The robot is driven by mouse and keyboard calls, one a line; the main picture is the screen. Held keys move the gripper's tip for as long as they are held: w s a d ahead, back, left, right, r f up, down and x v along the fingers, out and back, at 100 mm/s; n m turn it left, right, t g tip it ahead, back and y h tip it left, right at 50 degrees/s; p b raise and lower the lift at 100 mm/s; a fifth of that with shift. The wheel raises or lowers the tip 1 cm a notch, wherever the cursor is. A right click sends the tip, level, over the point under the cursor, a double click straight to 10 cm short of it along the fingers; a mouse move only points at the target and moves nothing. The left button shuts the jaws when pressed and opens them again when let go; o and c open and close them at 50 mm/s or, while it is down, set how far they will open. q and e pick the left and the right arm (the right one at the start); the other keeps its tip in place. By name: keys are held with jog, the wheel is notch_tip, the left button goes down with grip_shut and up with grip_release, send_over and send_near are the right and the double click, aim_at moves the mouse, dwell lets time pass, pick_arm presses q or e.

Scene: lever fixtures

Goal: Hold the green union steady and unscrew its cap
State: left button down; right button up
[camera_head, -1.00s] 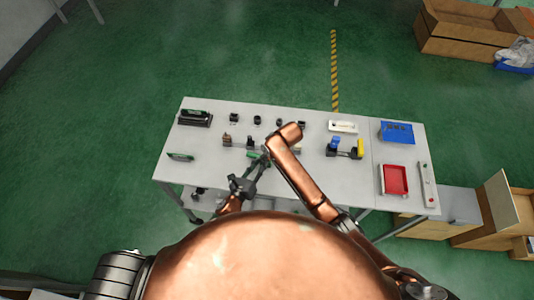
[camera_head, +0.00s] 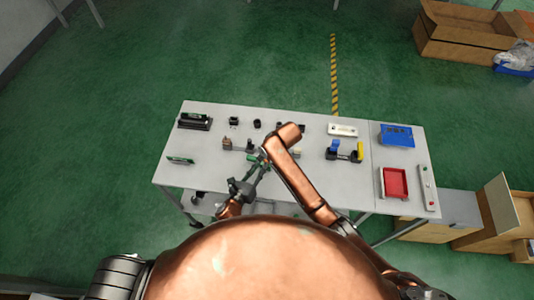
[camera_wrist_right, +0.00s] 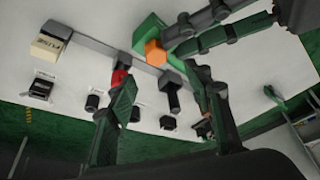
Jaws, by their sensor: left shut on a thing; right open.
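The green union (camera_wrist_right: 149,34) is at the top of the right wrist view, with an orange block-like end (camera_wrist_right: 155,53) that may be its cap. My left gripper (camera_wrist_right: 195,35) comes in from the upper right and is shut on the union. In the head view, my left gripper (camera_head: 262,163) reaches the green union (camera_head: 252,157) near the table's front middle. My right gripper (camera_wrist_right: 168,92) is open in the wrist view, its fingers apart and clear of the orange end. In the head view it is mostly hidden by my copper right arm.
The white table (camera_head: 210,165) carries several black fixtures at the back. A blue and yellow lever fixture (camera_head: 345,154), a red tray (camera_head: 395,183) and a blue tray (camera_head: 397,135) stand to the right. A red part (camera_wrist_right: 119,77) and a black knob (camera_wrist_right: 171,90) show near my right fingers.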

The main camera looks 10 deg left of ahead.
jog(key=m+t+h, duration=0.1)
jog(key=m, duration=0.2)
jog(key=shift+a+m, duration=0.1)
jog(key=shift+m, duration=0.3)
jog(key=shift+f, duration=0.2)
jog(key=shift+f, duration=1.4)
